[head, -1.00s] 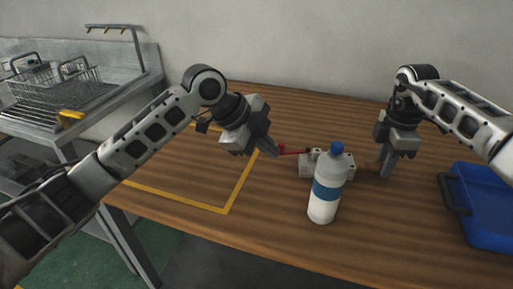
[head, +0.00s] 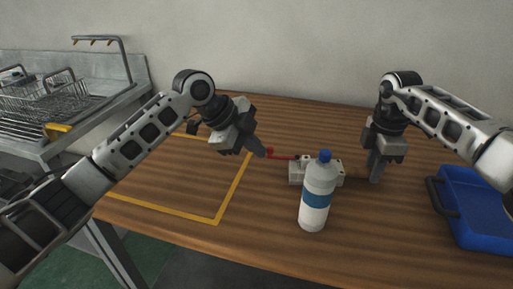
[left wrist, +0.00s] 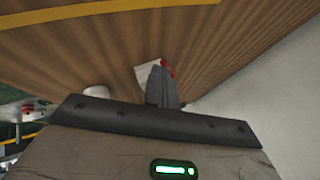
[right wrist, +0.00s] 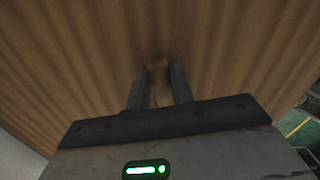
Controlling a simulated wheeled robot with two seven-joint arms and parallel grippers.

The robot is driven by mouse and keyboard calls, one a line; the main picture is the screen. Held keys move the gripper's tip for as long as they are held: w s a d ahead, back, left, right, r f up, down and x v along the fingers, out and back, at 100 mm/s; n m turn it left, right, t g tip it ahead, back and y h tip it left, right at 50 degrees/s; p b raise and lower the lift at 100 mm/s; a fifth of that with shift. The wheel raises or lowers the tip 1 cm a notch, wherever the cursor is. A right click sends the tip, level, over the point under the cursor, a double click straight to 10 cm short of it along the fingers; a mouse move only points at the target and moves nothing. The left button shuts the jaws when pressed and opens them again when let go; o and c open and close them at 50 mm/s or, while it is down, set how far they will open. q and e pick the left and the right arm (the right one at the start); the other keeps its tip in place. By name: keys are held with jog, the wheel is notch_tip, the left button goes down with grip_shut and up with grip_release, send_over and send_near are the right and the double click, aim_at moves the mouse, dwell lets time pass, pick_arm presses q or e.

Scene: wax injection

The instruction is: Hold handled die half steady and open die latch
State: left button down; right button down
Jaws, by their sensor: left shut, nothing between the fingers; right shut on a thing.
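The grey die (head: 297,174) lies on the table, partly hidden behind the bottle in the head view. Its red latch (head: 281,157) sticks out to the left. A brown handle (head: 356,178) extends from its right side. My right gripper (head: 376,178) is shut on the handle, whose end shows between the fingers in the right wrist view (right wrist: 158,67). My left gripper (head: 261,152) is shut and empty, its fingertips at the latch's outer end. In the left wrist view the red latch (left wrist: 169,70) shows close beside the fingertips; I cannot tell whether they touch.
A white bottle (head: 314,213) with a blue cap and band stands in front of the die. A blue bin (head: 478,208) sits at the right. A yellow taped outline (head: 232,190) marks the table's left part. A metal rack with wire baskets (head: 45,98) stands at the far left.

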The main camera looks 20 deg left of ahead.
pick_arm(q)
jog(key=shift+s+d, duration=0.5)
jog(key=shift+s, duration=0.1)
jog(key=shift+s+a, duration=0.15)
jog(key=shift+s, duration=0.1)
jog(key=s+a, duration=0.1)
jog(key=s+a+r, duration=0.1)
jog(key=s, duration=0.1)
jog(key=shift+a, duration=0.3)
jog(key=w+v, duration=0.1)
jog(key=v, duration=0.7)
jog(key=shift+a+r, duration=0.3)
jog(key=shift+a, duration=0.15)
pick_arm(e)
jog(key=c, duration=1.1)
grip_release()
jog(key=shift+r, duration=0.15)
